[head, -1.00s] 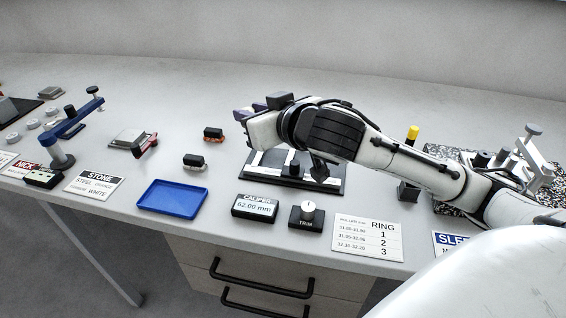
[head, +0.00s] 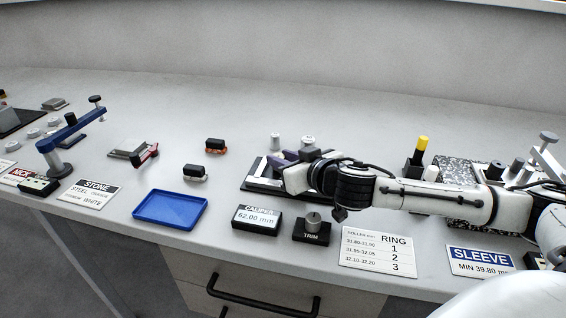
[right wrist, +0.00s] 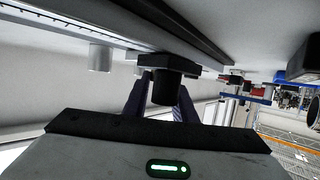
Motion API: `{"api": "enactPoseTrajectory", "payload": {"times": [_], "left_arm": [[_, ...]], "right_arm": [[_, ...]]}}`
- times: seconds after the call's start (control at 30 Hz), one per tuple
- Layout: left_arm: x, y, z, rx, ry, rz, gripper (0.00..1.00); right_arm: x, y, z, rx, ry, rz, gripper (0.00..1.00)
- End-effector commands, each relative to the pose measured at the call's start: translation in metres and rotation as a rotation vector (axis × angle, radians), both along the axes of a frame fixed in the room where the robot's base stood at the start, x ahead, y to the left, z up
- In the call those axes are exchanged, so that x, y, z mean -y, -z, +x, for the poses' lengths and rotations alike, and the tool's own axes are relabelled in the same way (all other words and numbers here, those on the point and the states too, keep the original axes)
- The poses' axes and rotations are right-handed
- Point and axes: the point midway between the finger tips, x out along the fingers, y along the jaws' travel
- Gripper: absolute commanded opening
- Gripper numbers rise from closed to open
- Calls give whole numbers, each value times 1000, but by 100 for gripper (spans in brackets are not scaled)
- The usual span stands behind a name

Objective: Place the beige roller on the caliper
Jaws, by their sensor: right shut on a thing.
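Two pale cylinders (head: 276,141) (head: 308,142) show just behind the gripper. A pale cylinder (right wrist: 100,57) shows in the right wrist view, apart from the fingers. I cannot tell which, if any, is the beige roller. My right arm hides part of the caliper. My left gripper is not in view.
A blue tray (head: 170,208) and a TRIM knob (head: 313,222) stand near the front edge. A yellow-topped post (head: 422,145) and a speckled plate (head: 455,172) are to the right. Two dark blocks (head: 215,145) (head: 195,172) stand left of the caliper. The bench behind is clear.

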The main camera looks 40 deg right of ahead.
Motion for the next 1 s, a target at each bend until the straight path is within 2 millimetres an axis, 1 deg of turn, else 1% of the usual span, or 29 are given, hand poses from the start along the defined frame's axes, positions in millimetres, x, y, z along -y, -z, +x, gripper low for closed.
{"api": "enactPoseTrajectory", "payload": {"times": [0.07,0.27,0.43,0.47,0.53,0.57,0.8,0.9,1.0], "left_arm": [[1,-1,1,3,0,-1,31],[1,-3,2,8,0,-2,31],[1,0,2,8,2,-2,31],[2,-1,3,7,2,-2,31],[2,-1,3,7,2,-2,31],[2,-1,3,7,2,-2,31],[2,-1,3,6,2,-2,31],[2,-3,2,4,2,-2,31],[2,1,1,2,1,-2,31]], "right_arm": [[0,4,0,2,-1,1,0],[0,4,0,3,-1,0,0],[0,9,0,2,0,1,0],[0,8,0,0,0,0,29],[0,8,0,0,0,0,41],[0,8,0,0,0,0,43],[0,8,0,0,0,0,43],[0,2,0,1,0,-1,43],[0,2,-9,-1,0,-3,43]]}}
